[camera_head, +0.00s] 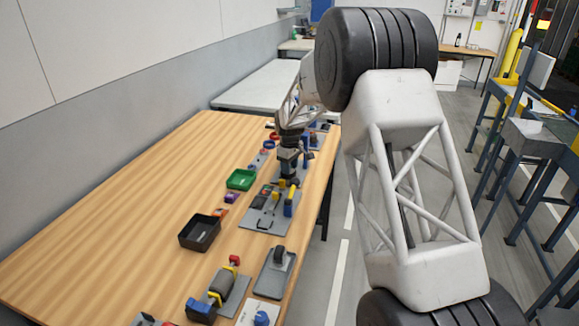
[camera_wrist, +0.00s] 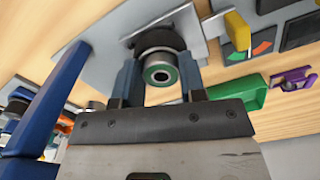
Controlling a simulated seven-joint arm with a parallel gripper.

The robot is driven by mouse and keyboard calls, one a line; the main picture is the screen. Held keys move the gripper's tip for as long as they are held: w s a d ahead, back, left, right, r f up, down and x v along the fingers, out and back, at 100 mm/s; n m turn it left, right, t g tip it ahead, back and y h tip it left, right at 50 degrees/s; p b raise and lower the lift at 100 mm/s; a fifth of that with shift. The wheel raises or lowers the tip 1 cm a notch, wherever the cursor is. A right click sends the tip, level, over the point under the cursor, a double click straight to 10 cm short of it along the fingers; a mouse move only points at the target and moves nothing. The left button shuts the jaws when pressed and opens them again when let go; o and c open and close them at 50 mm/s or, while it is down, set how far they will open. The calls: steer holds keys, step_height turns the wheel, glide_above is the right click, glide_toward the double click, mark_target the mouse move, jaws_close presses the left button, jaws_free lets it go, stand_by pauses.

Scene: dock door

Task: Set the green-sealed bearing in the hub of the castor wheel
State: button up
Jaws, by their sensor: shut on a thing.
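The green-sealed bearing (camera_wrist: 158,76) is a short metal ring with a green face around a dark bore. In the wrist view it sits between the two fingers of my gripper (camera_wrist: 160,82), which is shut on it. Right behind it is a dark round part (camera_wrist: 158,40), apparently the castor wheel, on a grey plate (camera_wrist: 100,48). The bearing covers its middle, so I cannot tell whether the two touch. In the head view my gripper (camera_head: 288,172) is low over the bench fixtures, and the bearing is too small to make out.
A blue post (camera_wrist: 50,100) stands close left of my gripper in the wrist view. A yellow handle (camera_wrist: 238,32) and a green tray (camera_wrist: 240,96) are to the right. A black tray (camera_head: 200,233) and several fixtures stand nearby. The bench's left side (camera_head: 120,200) is clear.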

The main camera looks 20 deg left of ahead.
stand_by(0.9)
steer(key=o, duration=1.2)
steer(key=shift+o, duration=0.2)
steer(key=shift+r, duration=0.15)
step_height(320, 180, up, 8)
steer(key=shift+f, duration=0.2)
stand_by(0.6)
stand_by(0.6)
